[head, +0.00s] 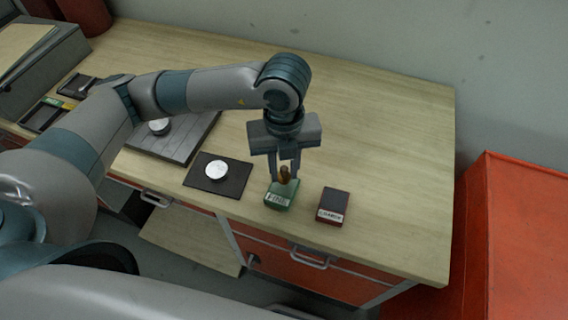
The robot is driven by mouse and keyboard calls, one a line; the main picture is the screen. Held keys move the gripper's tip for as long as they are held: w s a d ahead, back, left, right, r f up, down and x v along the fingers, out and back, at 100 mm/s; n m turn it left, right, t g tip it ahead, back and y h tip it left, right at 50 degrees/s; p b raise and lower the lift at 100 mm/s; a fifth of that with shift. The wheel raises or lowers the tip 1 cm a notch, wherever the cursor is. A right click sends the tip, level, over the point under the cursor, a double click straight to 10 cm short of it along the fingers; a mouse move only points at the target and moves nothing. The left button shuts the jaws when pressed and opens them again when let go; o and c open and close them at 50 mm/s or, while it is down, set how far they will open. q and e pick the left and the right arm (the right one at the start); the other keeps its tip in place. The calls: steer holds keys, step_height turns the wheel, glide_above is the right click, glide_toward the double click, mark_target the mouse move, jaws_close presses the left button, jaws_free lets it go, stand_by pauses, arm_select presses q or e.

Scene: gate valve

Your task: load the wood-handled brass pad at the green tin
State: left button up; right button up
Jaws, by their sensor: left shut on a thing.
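The green tin (281,198) sits near the front edge of the wooden bench, with a pale label on its front. The brass pad's wooden handle (285,173) stands upright over the tin. My left gripper (285,179) points straight down above the tin, its fingers shut on the handle. The brass part of the pad is too small and too covered to make out. I cannot tell whether the pad touches the tin. My right gripper does not show.
A dark red labelled tin (333,206) stands just right of the green one. A dark mat (237,184) with a silver disc (216,170) lies to the left. A grey plate (191,146) lies beyond it. An orange cabinet (515,230) stands at right. The bench's right side is clear.

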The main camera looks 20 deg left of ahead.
mark_target(284, 177)
arm_select(q)
steer(key=shift+f, duration=0.7)
steer(key=shift+f+b, duration=0.2)
steer(key=shift+b, duration=0.1)
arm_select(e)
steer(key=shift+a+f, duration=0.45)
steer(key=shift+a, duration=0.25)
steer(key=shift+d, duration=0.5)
arm_select(q)
steer(key=shift+f, duration=0.2)
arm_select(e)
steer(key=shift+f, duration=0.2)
arm_select(q)
steer(key=shift+f+b, duration=0.2)
steer(key=shift+b, duration=0.2)
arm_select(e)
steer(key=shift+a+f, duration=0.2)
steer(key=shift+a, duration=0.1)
arm_select(q)
steer(key=shift+f, duration=0.1)
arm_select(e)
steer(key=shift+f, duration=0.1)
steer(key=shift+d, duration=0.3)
arm_select(q)
steer(key=shift+f+b, duration=0.1)
steer(key=shift+b, duration=0.3)
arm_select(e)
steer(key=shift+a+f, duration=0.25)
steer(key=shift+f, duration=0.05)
